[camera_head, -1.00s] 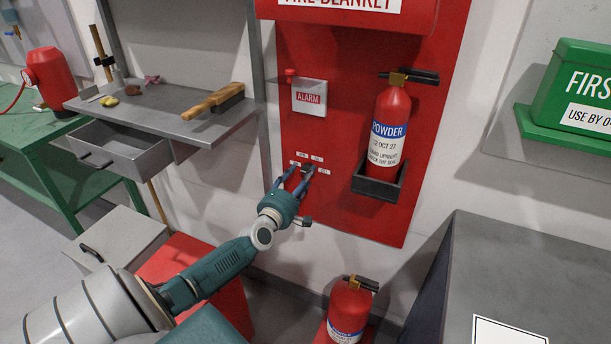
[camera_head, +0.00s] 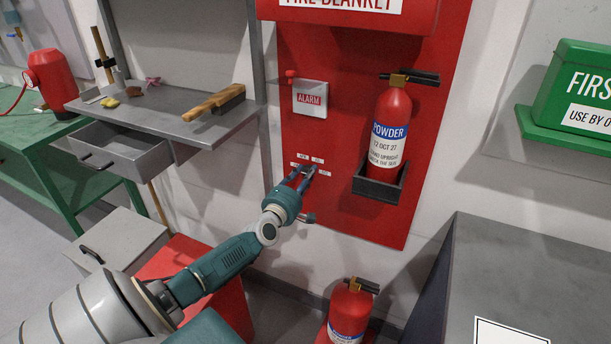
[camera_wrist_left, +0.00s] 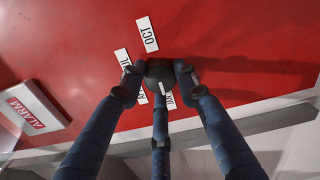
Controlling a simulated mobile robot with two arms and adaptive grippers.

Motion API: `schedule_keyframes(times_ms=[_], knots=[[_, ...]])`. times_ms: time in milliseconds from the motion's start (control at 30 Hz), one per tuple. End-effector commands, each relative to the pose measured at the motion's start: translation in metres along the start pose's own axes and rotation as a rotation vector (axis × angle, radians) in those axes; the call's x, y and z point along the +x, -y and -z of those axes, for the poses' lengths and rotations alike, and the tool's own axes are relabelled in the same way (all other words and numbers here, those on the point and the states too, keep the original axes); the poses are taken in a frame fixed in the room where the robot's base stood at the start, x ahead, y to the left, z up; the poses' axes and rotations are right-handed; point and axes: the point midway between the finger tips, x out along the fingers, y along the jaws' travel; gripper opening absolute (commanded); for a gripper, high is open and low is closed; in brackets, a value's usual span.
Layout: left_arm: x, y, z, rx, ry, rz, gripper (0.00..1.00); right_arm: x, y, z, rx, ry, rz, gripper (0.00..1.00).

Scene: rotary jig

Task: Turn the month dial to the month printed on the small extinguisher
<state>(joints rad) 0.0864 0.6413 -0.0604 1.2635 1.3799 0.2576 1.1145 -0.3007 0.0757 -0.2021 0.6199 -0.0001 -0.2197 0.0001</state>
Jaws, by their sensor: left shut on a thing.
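The month dial (camera_wrist_left: 160,74) is a dark round knob on the red panel. In the left wrist view, a small white mark shows on its near side. White labels surround it: OCT (camera_wrist_left: 147,34), one ending in L (camera_wrist_left: 122,60), and others partly hidden by fingers. My left gripper (camera_head: 306,172) is shut on the dial; in the left wrist view its three blue fingers (camera_wrist_left: 158,80) close around it. A powder extinguisher (camera_head: 390,120) in a wall holder reads 12 OCT 27. Another red extinguisher (camera_head: 350,308) stands low down, its date not readable. My right gripper is out of view.
The alarm box (camera_head: 310,98) is on the panel above the dial. A grey shelf (camera_head: 160,112) with a brush (camera_head: 214,103) and an open drawer (camera_head: 120,150) is at left. A grey cabinet (camera_head: 520,260) stands at right, below a green first-aid box (camera_head: 580,88).

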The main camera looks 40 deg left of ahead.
Motion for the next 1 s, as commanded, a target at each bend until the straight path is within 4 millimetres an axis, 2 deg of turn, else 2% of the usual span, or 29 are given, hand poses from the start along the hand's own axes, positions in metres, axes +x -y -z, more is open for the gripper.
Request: schedule_keyframes(times_ms=[367, 1000], knots=[[0.0, -0.001, 0.0, 0.195, -0.002, 0.001, 0.05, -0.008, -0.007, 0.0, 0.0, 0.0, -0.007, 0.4], [0.0, -0.001, 0.001, 0.8, -0.002, 0.002, 0.05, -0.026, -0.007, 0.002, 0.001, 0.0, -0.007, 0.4]])
